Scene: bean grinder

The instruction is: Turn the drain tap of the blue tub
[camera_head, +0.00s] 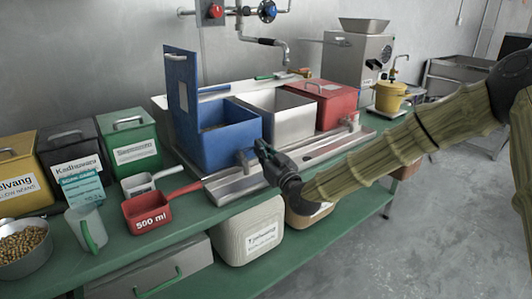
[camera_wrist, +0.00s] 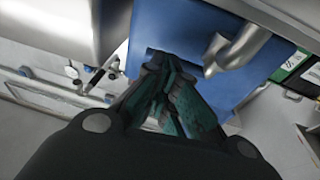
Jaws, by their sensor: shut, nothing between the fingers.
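The blue tub (camera_head: 228,135) stands in the metal sink unit with its blue lid raised upright at the left. Its drain tap (camera_head: 245,160) is a grey metal spout low on the front wall. The tap also shows in the wrist view (camera_wrist: 236,50), angled down from the blue wall (camera_wrist: 190,25). My gripper (camera_head: 262,148) is shut and empty. In the head view it is just right of the tap. In the wrist view my fingers (camera_wrist: 168,70) point at the blue wall, left of the tap with a small gap. I cannot tell whether the fingertips touch the wall.
A steel tub (camera_head: 280,110) and a red lidded tub (camera_head: 328,103) stand right of the blue tub. A red scoop (camera_head: 148,212) marked 500 ml lies on the green bench (camera_head: 130,255), left of my gripper. A water pipe (camera_head: 268,43) hangs from the wall above.

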